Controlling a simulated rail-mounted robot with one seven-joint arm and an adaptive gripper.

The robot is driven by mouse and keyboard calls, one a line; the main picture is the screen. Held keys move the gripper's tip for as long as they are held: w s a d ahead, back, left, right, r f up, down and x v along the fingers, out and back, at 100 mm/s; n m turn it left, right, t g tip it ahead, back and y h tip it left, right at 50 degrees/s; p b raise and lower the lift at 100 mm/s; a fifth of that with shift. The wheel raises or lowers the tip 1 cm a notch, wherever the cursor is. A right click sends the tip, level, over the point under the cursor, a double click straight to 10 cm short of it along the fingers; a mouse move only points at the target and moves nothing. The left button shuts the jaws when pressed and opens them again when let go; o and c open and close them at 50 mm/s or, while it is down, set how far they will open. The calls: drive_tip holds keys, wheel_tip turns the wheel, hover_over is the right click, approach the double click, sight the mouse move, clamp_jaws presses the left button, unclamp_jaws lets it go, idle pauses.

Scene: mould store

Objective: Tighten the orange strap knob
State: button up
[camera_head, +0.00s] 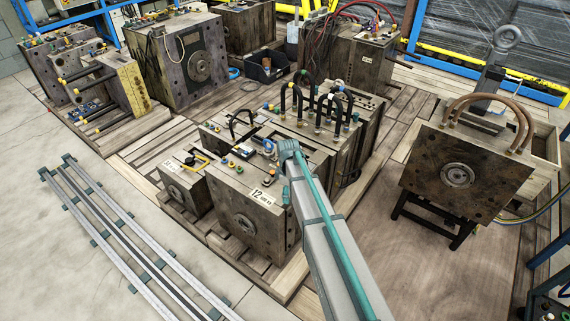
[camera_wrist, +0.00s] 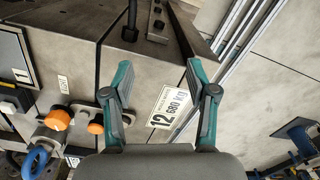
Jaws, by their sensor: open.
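In the wrist view, an orange knob (camera_wrist: 57,118) sits on a grey metal fitting on the mould marked 12, left of my gripper. A smaller orange knob (camera_wrist: 96,127) is beside it, close to my left finger. I cannot tell for certain which one is the strap knob. My gripper (camera_wrist: 160,68) is open, with its teal fingers spread apart and nothing between them. In the head view, the end of my arm is over the mould (camera_head: 245,208) marked 12, and the fingers are hidden.
A blue lifting ring (camera_wrist: 35,163) stands near the orange knobs. A white label (camera_wrist: 165,108) reading 12 680 kg is on the mould's side. Another mould with arched hoses (camera_head: 318,115) stands behind. Floor rails (camera_head: 125,235) run at the left, with open floor beside them.

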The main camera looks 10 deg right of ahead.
drive_tip(key=w+r+n, duration=0.5)
drive_tip(key=w, duration=0.4)
drive_tip(key=w+r+n, duration=0.4)
drive_tip(key=w+r, duration=0.2)
drive_tip(key=w, duration=0.3)
drive_tip(key=f, duration=0.3)
drive_tip(key=f+p, duration=0.1)
drive_tip(key=f, duration=0.7)
drive_tip(key=shift+s+d+p, duration=0.2)
drive_tip(key=shift+s+p, duration=0.05)
drive_tip(key=shift+p, duration=0.1)
clamp_jaws()
